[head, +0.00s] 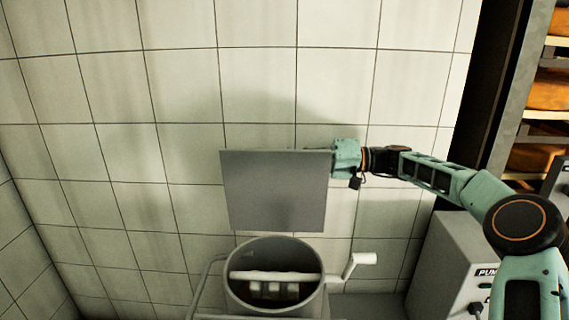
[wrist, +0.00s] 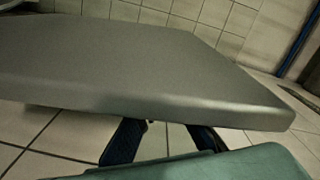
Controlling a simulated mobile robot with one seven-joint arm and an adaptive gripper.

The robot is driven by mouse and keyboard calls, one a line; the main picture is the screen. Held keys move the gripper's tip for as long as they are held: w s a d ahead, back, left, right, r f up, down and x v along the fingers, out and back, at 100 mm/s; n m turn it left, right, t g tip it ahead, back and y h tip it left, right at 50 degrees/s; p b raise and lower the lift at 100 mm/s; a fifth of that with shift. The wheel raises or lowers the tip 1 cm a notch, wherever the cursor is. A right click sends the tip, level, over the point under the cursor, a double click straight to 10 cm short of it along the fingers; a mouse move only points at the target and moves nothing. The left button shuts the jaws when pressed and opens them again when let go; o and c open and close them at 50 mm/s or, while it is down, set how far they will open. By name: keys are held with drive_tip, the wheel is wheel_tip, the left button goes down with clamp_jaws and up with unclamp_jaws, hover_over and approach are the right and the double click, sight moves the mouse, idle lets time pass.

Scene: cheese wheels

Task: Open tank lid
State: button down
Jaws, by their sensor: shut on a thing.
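The tank lid (head: 275,190) is a flat grey square plate. It stands raised and near upright behind the round grey tank (head: 232,290), whose mouth is uncovered. White and brownish parts show inside the tank. My gripper (head: 331,151) is at the lid's upper right corner, shut on the lid. In the wrist view the lid (wrist: 150,65) fills much of the picture, with the dark fingers (wrist: 165,138) at its near edge. The fingertips are partly hidden by the lid, so the exact contact does not show.
A white crank handle (head: 358,263) sticks out at the tank's right. A grey box marked "PUM" (head: 450,262) stands further right, below my arm. Shelves with orange cheese wheels (head: 548,95) are at the far right. A tiled wall (head: 180,90) is close behind the lid.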

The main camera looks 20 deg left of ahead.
drive_tip(key=shift+w+a+f, duration=0.1)
drive_tip(key=shift+w+f, duration=0.1)
drive_tip(key=shift+w, duration=0.4)
drive_tip(key=shift+w+a+f, duration=0.1)
drive_tip(key=shift+w+f, duration=0.05)
drive_tip(key=shift+w, duration=0.45)
drive_tip(key=c, duration=2)
unclamp_jaws()
drive_tip(key=shift+w+f, duration=0.1)
drive_tip(key=shift+c, duration=0.2)
drive_tip(key=shift+d, duration=0.1)
drive_tip(key=v, duration=1.2)
drive_tip(key=shift+d, duration=0.1)
